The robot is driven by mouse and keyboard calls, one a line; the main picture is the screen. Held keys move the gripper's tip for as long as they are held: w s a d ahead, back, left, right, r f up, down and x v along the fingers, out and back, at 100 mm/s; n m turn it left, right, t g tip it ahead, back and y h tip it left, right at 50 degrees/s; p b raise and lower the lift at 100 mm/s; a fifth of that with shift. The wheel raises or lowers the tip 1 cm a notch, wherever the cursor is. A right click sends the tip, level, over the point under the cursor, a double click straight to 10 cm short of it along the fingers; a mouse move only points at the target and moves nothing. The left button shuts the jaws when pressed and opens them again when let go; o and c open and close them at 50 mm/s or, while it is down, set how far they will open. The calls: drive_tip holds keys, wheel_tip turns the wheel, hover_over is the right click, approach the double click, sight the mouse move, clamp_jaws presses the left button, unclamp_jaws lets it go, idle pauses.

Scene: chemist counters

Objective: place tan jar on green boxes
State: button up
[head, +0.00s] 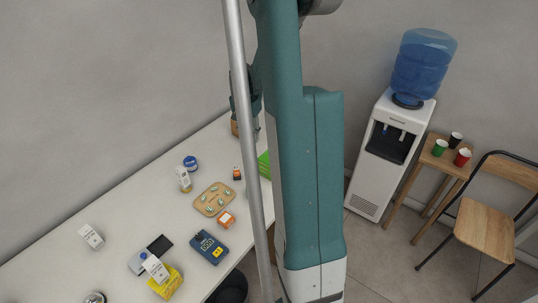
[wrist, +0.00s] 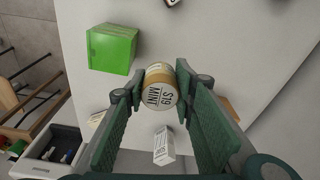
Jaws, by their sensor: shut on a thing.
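The tan jar (wrist: 158,90) has a pale lid with dark printing and shows from above in the wrist view. My gripper (wrist: 160,86) is shut on it, one finger on each side. Green boxes (wrist: 112,48) stand on the counter to the upper left of the jar, apart from it. In the head view the green boxes (head: 264,165) are partly hidden behind my arm and the grey pole. My gripper (head: 246,106) is mostly hidden there, above the far end of the counter. The jar cannot be made out clearly in the head view.
The white counter (head: 130,210) carries a wooden tray (head: 214,199), a blue card terminal (head: 209,247), a blue-lidded tub (head: 190,162) and small boxes. In the wrist view a white box (wrist: 163,145) stands below the jar. A water cooler (head: 390,150) stands beyond the counter's end.

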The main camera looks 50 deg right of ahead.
drive_tip(key=s+d+r+p, duration=0.1)
drive_tip(key=s+r, duration=0.3)
drive_tip(key=s, duration=0.5)
drive_tip(key=shift+s+r+p, duration=0.35)
drive_tip(key=shift+p, duration=0.35)
drive_tip(key=shift+f, duration=0.1)
drive_tip(key=shift+f, duration=2.85)
drive_tip(key=shift+f, duration=2.05)
drive_tip(key=shift+f, duration=0.15)
drive_tip(key=o, duration=0.9)
